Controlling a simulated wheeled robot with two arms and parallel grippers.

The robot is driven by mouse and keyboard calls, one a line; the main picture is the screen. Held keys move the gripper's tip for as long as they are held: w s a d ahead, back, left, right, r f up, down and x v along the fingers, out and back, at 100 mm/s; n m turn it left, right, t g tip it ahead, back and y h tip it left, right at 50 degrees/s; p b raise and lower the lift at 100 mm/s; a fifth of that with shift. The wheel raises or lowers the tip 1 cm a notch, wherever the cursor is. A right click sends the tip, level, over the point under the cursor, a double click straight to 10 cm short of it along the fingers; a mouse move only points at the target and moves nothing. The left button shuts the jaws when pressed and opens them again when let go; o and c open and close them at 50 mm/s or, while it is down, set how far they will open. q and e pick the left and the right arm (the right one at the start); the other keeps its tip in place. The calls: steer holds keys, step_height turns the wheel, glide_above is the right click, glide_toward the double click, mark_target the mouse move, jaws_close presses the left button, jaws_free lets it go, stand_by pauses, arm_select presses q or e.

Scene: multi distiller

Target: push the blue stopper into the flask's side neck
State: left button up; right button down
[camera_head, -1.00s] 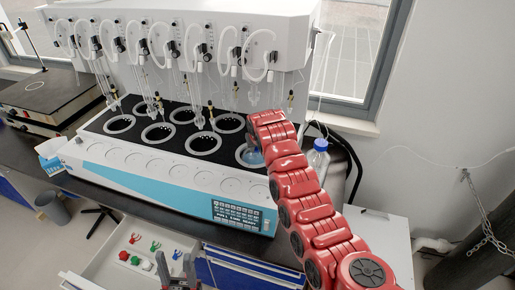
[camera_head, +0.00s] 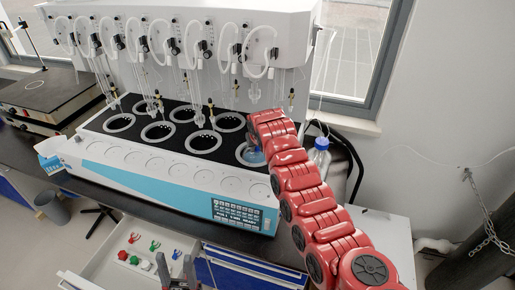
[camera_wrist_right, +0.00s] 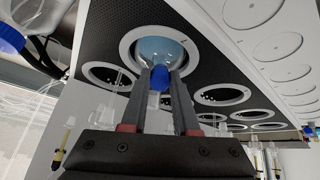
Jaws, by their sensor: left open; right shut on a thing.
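The flask (camera_wrist_right: 160,47) holds pale blue liquid and sits in a round well of the distiller. In the head view only a bit of the flask (camera_head: 252,156) shows beside my right arm. The blue stopper (camera_wrist_right: 160,85) is between the fingers of my right gripper (camera_wrist_right: 160,75), which is shut on it close to the flask. A clear piece lies just below the stopper in the wrist view. I cannot tell whether the stopper is inside the side neck. My right gripper is hidden behind the arm in the head view. My left gripper (camera_head: 176,262) is open and empty near the drawer.
The white distiller (camera_head: 170,175) has several empty wells and glass tubes hanging above. A blue-capped bottle (camera_head: 318,160) stands right of my right arm. An open drawer (camera_head: 105,258) holds small coloured clips (camera_head: 135,240). Black hoses run behind the bottle.

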steer(key=shift+w+f, duration=0.1)
steer(key=shift+f, duration=0.05)
steer(key=c, duration=0.6)
jaws_free()
steer(key=shift+s+r+b, duration=0.3)
steer(key=shift+r+b, duration=0.1)
steer(key=shift+b+v, duration=1.25)
steer(key=shift+v, duration=7)
steer(key=shift+d+f, duration=0.1)
